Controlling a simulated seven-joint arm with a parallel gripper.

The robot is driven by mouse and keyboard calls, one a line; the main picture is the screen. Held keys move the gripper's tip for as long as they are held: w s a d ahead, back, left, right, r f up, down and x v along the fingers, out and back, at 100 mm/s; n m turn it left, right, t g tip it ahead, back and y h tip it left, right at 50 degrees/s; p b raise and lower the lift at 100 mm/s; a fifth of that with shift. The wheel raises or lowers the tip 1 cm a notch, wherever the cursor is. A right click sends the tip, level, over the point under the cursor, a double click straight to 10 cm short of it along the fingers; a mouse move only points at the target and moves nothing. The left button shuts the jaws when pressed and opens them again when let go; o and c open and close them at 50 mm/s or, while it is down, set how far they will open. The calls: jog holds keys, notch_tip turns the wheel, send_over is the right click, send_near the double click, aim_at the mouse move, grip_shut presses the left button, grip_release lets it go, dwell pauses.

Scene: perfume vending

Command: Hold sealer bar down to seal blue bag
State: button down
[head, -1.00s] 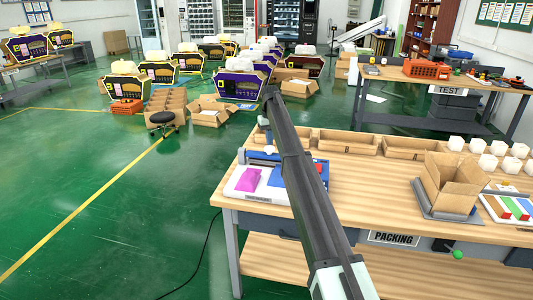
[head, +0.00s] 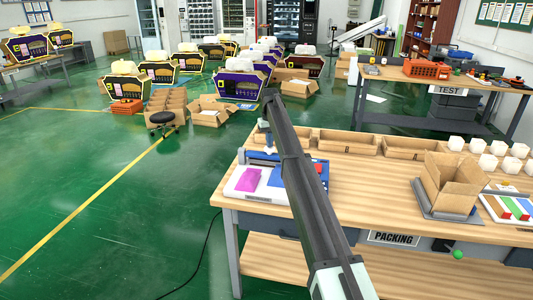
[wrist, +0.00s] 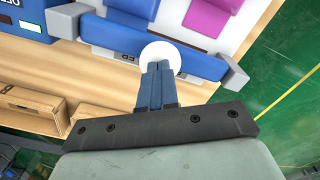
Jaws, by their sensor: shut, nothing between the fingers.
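The sealer (head: 246,190) stands at the left end of the packing table, with a white base and a blue bar (wrist: 108,36) between grey end blocks. A pink bag (head: 250,176) lies on its base. The blue bag (head: 276,178) lies beside it, partly hidden by my arm; both also show beyond the bar in the wrist view, blue bag (wrist: 132,10) and pink bag (wrist: 207,18). My gripper (wrist: 157,68) is shut and empty, its fingertips over a white round knob at the bar's middle. I cannot tell whether they touch it, or whether the bar is fully down.
Wooden bins (head: 347,142) line the table's back edge. An open cardboard box (head: 452,184) stands on the right, with several white blocks (head: 488,162) behind it. The wood between the sealer and the box is clear. Green floor lies left of the table.

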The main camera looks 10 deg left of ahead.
jog(key=shift+f, duration=1.75)
jog(key=shift+s+f, duration=0.15)
jog(key=shift+f, duration=0.1)
dwell(1.9)
jog(key=shift+r, duration=0.15)
jog(key=shift+r, duration=4.55)
